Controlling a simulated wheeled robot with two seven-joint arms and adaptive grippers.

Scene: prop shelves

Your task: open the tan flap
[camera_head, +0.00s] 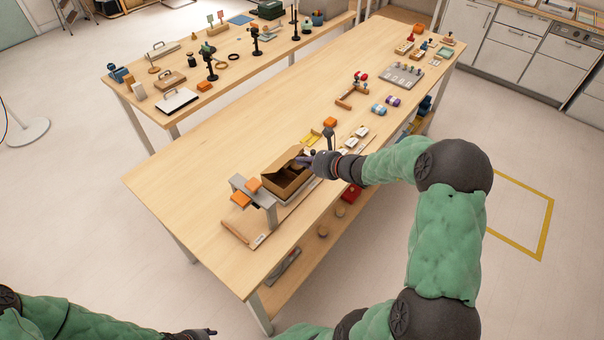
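The tan box (287,188) stands on the near table beside a small grey stand, its dark inside partly showing. Its tan flap (284,160) is tilted up along the far left side of the box. My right gripper (306,157) is at the right end of the flap, just over the box's far right corner. It looks close to or touching the flap, but its fingers are too small to tell their gap. My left gripper (212,333) is at the bottom edge, low and away from the table, and its fingers are not clear.
The grey stand (265,199) with orange blocks (241,199) is just left of the box. A dark upright post (329,138) and an orange block (330,123) are beyond my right gripper. The table's left part (185,190) is bare.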

